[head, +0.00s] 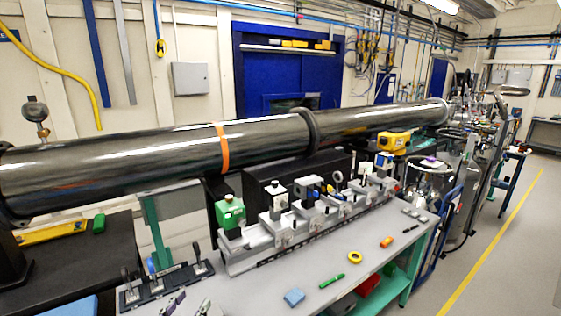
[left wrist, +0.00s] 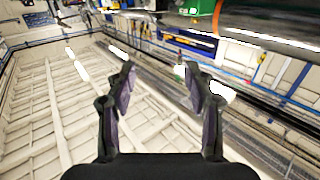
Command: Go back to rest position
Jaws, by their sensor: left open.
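My left gripper (head: 188,303) shows only by its fingertips at the bottom edge of the head view, in front of the black rail fixture on the bench. In the left wrist view both dark fingers of the left gripper (left wrist: 160,82) stand wide apart with nothing between them. The wrist view looks past the fingers at a pale panelled surface and a dark pipe. My right gripper is in neither view. The rest of my left arm is hidden below the head view.
A grey bench (head: 330,265) bears a rail of optical mounts (head: 300,228), a blue block (head: 294,298), a green marker (head: 332,282) and a yellow ring (head: 355,257). A large dark pipe (head: 110,165) crosses behind. Open floor (head: 515,235) lies at the right.

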